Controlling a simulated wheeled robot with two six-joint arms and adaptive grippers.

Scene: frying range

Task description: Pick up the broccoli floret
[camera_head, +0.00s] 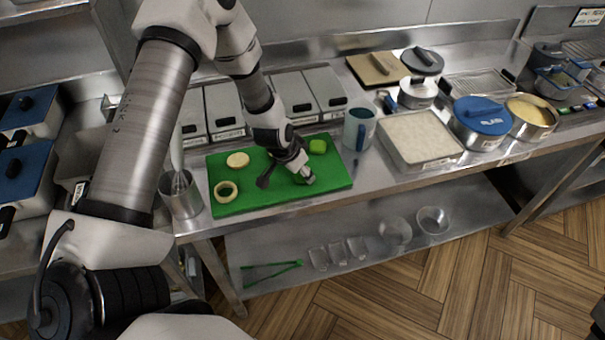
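A small bright-green piece (318,146), which may be the broccoli floret, lies near the back right corner of the green cutting board (235,204). It is too small for me to see florets on it. My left gripper (286,182) is low over the middle of the board, pointing down, in front and to the left of the green piece and apart from it. Its fingers look spread, with a dark one at the left and a grey one at the right. I see nothing held, but the gripper hides part of the board. My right gripper is not in view.
A pale round slice (238,160) and a tan ring (227,191) lie on the board's left. A steel cup (181,196) stands left of the board, a blue-grey mug (358,130) right of it. Lidded containers (293,94) line the back. The counter's front edge is close.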

